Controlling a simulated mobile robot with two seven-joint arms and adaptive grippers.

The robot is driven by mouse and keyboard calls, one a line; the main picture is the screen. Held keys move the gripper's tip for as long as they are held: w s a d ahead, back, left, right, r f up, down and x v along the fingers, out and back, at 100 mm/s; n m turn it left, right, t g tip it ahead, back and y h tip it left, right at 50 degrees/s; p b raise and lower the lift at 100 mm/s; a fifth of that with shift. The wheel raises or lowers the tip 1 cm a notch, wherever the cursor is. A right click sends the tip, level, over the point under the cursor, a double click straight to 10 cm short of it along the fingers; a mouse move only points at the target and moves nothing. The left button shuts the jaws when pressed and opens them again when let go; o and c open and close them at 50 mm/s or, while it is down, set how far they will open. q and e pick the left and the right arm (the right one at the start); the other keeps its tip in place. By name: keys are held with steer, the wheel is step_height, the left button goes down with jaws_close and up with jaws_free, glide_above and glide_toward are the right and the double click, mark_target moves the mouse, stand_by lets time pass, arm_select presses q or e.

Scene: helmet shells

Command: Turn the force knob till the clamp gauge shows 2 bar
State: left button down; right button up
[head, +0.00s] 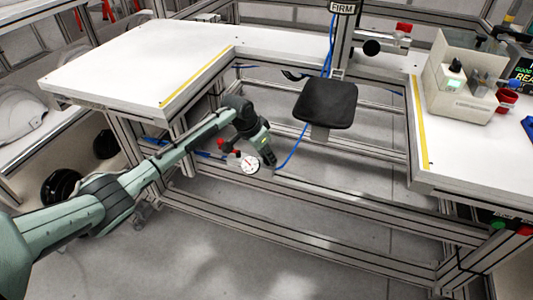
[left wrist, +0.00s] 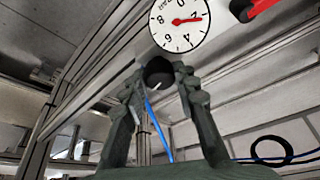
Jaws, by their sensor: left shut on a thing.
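The clamp gauge (head: 250,165) is a white round dial low in the frame gap. It shows larger in the left wrist view (left wrist: 178,30), cut by the top edge, with its figures turned. Its red needle points to the right there, on the side before the 4; the exact reading is too small to be sure of. The dark round force knob (left wrist: 158,73) with a pale mark sits just below the dial in that view. My left gripper (head: 269,160) has its fingers (left wrist: 160,85) closed on both sides of the knob. My right gripper is not in view.
A red-handled part (head: 226,147) sits just left of the gauge, close to my left wrist. A blue hose (head: 290,148) runs up beside the gripper. A black pad (head: 326,104) stands to the right. White tabletops (head: 140,65) flank the gap; frame rails cross below.

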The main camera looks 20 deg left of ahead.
arm_select(q)
steer(key=shift+d+r+n+y, duration=0.15)
steer(key=shift+n+y, duration=0.35)
steer(key=shift+n, duration=1)
steer(key=c, duration=1.2)
jaws_free()
steer(key=v, duration=1.2)
steer(key=shift+s, duration=0.15)
